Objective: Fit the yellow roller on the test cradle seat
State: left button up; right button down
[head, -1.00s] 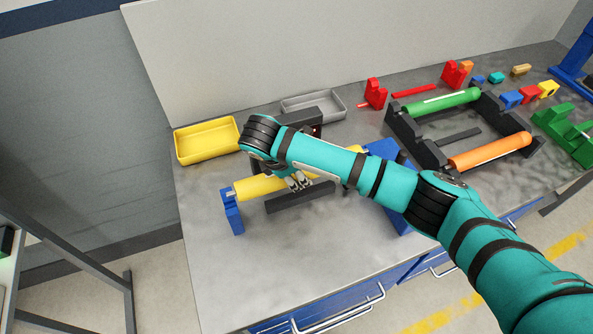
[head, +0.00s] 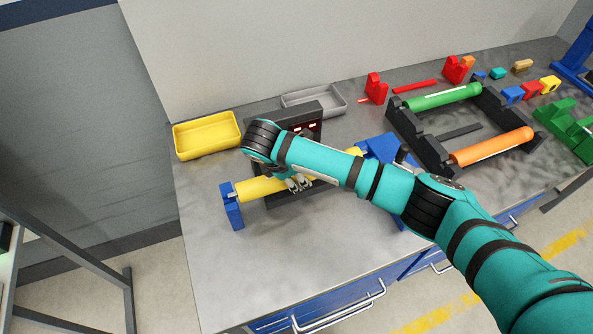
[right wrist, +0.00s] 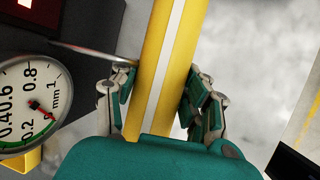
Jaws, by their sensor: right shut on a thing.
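The yellow roller (head: 258,187) with a pale stripe lies lengthwise over the blue test cradle. Its left end is at the blue end post (head: 232,210). Its right end reaches the larger blue block (head: 380,150), partly behind my arm. My right gripper (head: 298,184) is shut on the roller near its middle. In the right wrist view the roller (right wrist: 168,60) runs between the two fingers (right wrist: 160,105). I cannot tell whether its ends rest fully in the seat. My left gripper is not in view.
A dark panel (head: 300,112) with a lit display stands behind the roller; a dial gauge (right wrist: 28,105) shows close beside the gripper. A yellow tray (head: 207,151) and a grey tray (head: 337,103) lie behind. A dark rack (head: 430,152) holds green and orange rollers. The front-left bench is clear.

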jog(key=shift+f, duration=0.75)
jog(key=shift+c, duration=0.9)
grip_release()
notch_tip(320, 180, up, 8)
jog(key=p, duration=0.8)
jog(key=shift+s+a, duration=0.1)
